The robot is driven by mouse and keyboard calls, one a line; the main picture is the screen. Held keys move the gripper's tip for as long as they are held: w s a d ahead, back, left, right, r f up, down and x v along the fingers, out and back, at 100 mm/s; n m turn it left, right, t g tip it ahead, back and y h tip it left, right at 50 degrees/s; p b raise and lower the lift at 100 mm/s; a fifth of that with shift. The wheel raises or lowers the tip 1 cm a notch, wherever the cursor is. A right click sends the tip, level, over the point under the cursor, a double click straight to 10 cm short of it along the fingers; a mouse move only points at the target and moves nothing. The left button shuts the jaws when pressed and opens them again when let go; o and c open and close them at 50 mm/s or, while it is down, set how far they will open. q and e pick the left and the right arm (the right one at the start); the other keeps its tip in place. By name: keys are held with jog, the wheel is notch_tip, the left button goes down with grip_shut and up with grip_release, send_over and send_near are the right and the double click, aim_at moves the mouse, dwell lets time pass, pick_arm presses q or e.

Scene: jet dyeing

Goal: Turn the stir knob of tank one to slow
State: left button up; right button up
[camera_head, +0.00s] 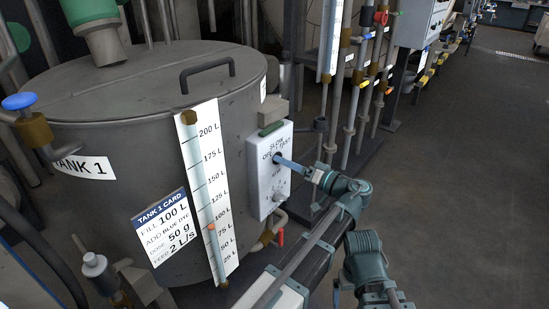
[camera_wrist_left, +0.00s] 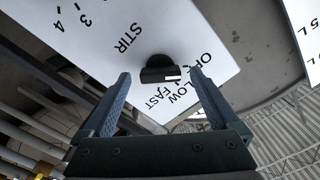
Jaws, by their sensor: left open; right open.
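Tank one (camera_head: 110,130) is a large grey drum labelled TANK 1. A white control panel (camera_head: 262,190) on its right side carries the labels OFF, SLOW and FAST. The black stir knob (camera_wrist_left: 160,70) shows below the word STIR in the left wrist view, with a white mark on its front. I cannot tell which label the mark points to. My left gripper (camera_head: 283,161) is at the panel, open. Its fingers (camera_wrist_left: 160,78) stand on either side of the knob with visible gaps; one partly covers the labels. My right gripper (camera_head: 368,297) is open and empty, low and right.
A second, lower knob (camera_head: 278,195) sits on the same panel. A red-handled valve (camera_head: 280,237) is below it. A level scale (camera_head: 208,190) and a tank card (camera_head: 167,228) are to the left. Pipes (camera_head: 350,100) stand behind my left arm. The floor at right is clear.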

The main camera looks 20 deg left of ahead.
pick_arm(q)
jog(key=shift+w+a, duration=0.1)
jog(key=shift+a, duration=0.15)
jog(key=shift+c, duration=0.2)
jog(key=c, duration=1.3)
jog(key=shift+c, duration=0.2)
jog(key=m, duration=0.9)
jog(key=shift+m, duration=0.3)
